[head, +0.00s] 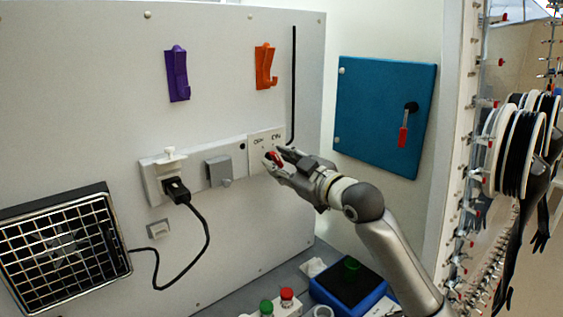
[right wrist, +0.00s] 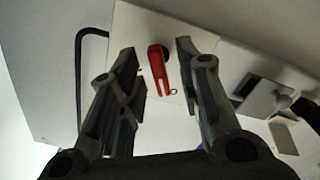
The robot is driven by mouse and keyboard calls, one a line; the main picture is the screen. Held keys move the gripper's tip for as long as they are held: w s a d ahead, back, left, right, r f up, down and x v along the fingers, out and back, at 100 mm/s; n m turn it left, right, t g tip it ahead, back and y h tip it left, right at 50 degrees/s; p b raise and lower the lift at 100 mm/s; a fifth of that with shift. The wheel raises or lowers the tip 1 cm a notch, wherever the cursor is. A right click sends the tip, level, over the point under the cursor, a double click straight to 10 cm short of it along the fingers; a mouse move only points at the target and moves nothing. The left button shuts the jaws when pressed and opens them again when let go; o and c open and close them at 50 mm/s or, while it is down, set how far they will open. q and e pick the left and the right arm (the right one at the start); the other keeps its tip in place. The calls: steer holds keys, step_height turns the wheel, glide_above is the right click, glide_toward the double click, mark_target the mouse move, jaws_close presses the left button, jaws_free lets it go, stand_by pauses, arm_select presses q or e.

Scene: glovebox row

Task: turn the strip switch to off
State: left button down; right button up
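The strip switch is a small red lever (head: 274,157) on a white plate (head: 265,137) at the right end of the power strip. The plate has two small dark labels, too small to read surely. In the right wrist view the lever (right wrist: 157,68) sits at a dark pivot and hangs down in the picture. My right gripper (head: 276,161) is at the switch. Its two fingers (right wrist: 157,50) stand apart on either side of the lever, with a visible gap on each side. In the head view the fingers partly hide the lever. My left gripper is not in view.
The strip (head: 152,182) carries a black plug (head: 177,191) with a cord and a grey cover (head: 219,170). A black rod (head: 293,85) runs down the panel near the gripper. A blue door (head: 384,115) with a red handle is to the right. Red and green buttons (head: 287,294) stand below.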

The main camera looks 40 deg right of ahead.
jaws_close()
steer(key=shift+r+m+p, duration=0.1)
steer(key=shift+m+p, duration=0.8)
steer(key=shift+m, duration=0.3)
steer(key=shift+m+p, duration=1)
steer(key=shift+m, duration=0.6)
steer(key=shift+d+m, duration=0.1)
steer(key=shift+m, duration=0.2)
jaws_free()
